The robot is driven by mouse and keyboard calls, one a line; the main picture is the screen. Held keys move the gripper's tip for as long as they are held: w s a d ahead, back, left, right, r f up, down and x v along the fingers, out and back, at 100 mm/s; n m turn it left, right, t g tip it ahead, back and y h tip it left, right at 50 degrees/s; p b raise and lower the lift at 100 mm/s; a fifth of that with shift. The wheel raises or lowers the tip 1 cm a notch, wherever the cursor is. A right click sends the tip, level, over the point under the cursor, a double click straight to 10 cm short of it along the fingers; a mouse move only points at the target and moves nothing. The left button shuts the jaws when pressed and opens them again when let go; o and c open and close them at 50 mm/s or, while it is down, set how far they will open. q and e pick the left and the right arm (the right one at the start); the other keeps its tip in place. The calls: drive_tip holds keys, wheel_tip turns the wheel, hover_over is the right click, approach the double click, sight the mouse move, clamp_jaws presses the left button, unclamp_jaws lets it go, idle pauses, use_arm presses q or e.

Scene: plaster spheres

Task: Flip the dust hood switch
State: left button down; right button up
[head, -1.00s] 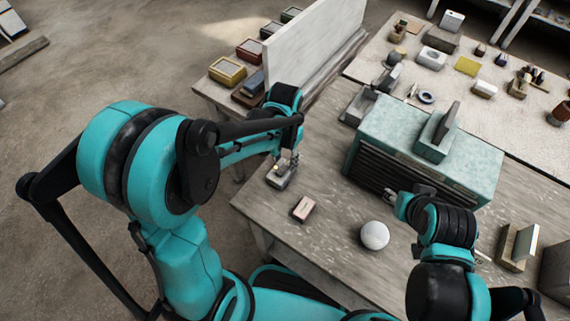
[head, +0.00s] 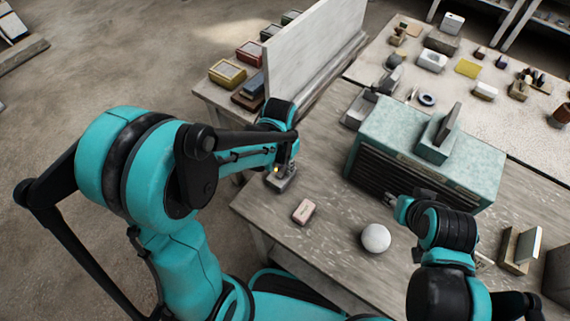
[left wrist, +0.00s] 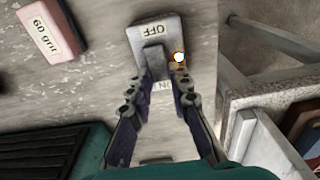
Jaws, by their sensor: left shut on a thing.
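The dust hood switch (head: 281,181) is a small grey box on the near left corner of the workbench. In the left wrist view its plate (left wrist: 170,30) reads OFF at the top, upside down, with a partly hidden ON label below. A dark lever (left wrist: 153,58) stands on the plate, and a small bright lamp (left wrist: 179,57) glows beside it. My left gripper (left wrist: 163,77) is at the switch, shut on the lever; the fingers hide part of it.
A pinkish 60 grit block (head: 304,211) and a white plaster sphere (head: 376,238) lie on the workbench (head: 325,185). The teal cabinet (head: 390,135) stands behind them. An upright pale panel (head: 315,50) rises behind my left gripper, with several small boxes left of it.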

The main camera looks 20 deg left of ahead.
use_arm(q)
drive_tip(key=t, duration=0.1)
drive_tip(key=s+t+h, duration=0.1)
drive_tip(key=t, duration=0.1)
drive_tip(key=shift+a+r+t+b, duration=0.1)
drive_tip(key=shift+a+t+b, duration=0.05)
drive_tip(key=shift+t+b, duration=0.2)
drive_tip(key=c, duration=1.4)
unclamp_jaws()
drive_tip(key=shift+w, duration=0.1)
drive_tip(key=v, duration=1.2)
drive_tip(key=shift+a, duration=0.2)
drive_tip(key=shift+w, duration=0.1)
drive_tip(key=shift+r, duration=0.1)
